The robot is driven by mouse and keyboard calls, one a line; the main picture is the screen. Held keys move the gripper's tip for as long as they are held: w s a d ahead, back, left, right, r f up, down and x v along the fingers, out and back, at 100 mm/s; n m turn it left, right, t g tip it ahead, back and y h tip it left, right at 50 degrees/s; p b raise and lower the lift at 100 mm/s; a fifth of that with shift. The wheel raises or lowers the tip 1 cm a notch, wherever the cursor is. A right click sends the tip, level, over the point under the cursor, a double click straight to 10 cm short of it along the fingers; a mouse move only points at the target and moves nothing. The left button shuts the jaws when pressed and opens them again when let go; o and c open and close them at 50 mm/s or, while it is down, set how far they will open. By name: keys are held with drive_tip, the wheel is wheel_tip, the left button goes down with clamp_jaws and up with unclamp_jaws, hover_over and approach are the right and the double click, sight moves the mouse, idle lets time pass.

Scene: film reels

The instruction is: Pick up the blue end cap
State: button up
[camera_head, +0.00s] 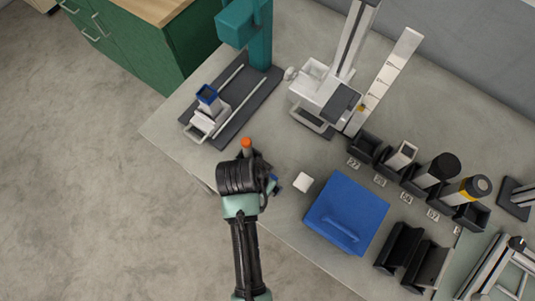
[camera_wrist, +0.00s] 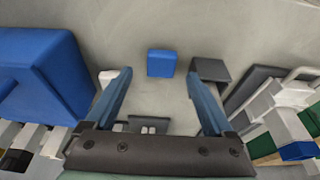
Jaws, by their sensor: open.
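The blue end cap (camera_wrist: 162,63) is a small blue block on the grey bench top, at the upper middle of the wrist view. My gripper (camera_wrist: 159,76) is open. Its two blue-grey fingers stand left and right of the cap in that view, with visible gaps, and nothing is held. In the head view my gripper is over the bench's front edge, largely hidden by my wrist. A small blue patch (camera_head: 274,184) shows beside it; I cannot tell if this is the cap or a finger.
A large blue case (camera_head: 347,211) stands right of my gripper in the head view.

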drive_tip(key=x, duration=0.3)
drive_tip(key=shift+w+f, duration=0.1)
drive_tip(key=shift+f, duration=0.05)
clamp_jaws()
idle(0.3)
